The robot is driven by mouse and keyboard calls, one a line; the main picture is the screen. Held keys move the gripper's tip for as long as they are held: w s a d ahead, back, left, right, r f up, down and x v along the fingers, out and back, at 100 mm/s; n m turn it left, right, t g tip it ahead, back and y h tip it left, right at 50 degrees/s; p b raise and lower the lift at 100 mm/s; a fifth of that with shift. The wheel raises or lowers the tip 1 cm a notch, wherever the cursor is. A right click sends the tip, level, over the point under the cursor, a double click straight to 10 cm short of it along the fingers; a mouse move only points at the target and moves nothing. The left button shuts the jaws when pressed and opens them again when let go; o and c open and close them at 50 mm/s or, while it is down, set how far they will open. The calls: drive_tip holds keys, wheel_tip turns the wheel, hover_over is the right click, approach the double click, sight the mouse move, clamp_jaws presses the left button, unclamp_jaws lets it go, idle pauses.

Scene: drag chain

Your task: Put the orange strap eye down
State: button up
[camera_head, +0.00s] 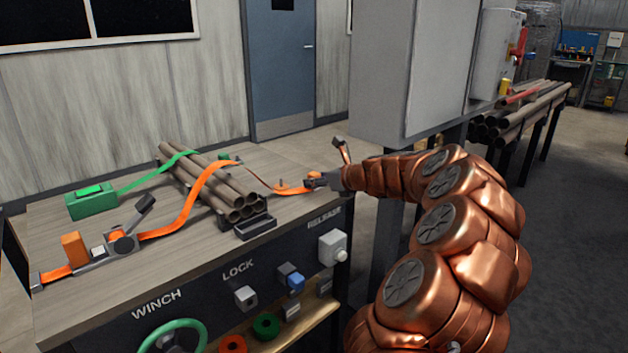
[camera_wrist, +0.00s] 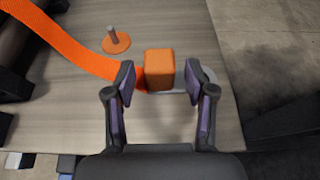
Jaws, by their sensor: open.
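The orange strap eye shows as an orange block (camera_wrist: 159,70) at the end of the orange strap (camera_wrist: 62,42), with a flat grey metal piece (camera_wrist: 208,74) beside and under it. It appears to lie on the wooden bench top, near its right edge. My gripper (camera_wrist: 160,78) is open, with one finger on each side of the block; small gaps seem to show. An orange disc with an upright peg (camera_wrist: 117,42) stands just beyond the block, apart from it. In the head view my gripper (camera_head: 330,168) is low over the bench's right end and partly hides the eye.
The orange strap crosses a pipe bundle (camera_head: 215,187) from a ratchet (camera_head: 122,242) at the left. A green box (camera_head: 91,202) with a green strap stands behind. The bench front carries a green winch wheel (camera_head: 172,338) and lock and release controls. A grey cabinet (camera_head: 405,70) stands behind my arm.

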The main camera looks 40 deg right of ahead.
drive_tip(key=p+v, duration=0.2)
drive_tip(key=v, duration=0.8)
drive_tip(key=shift+r, duration=0.2)
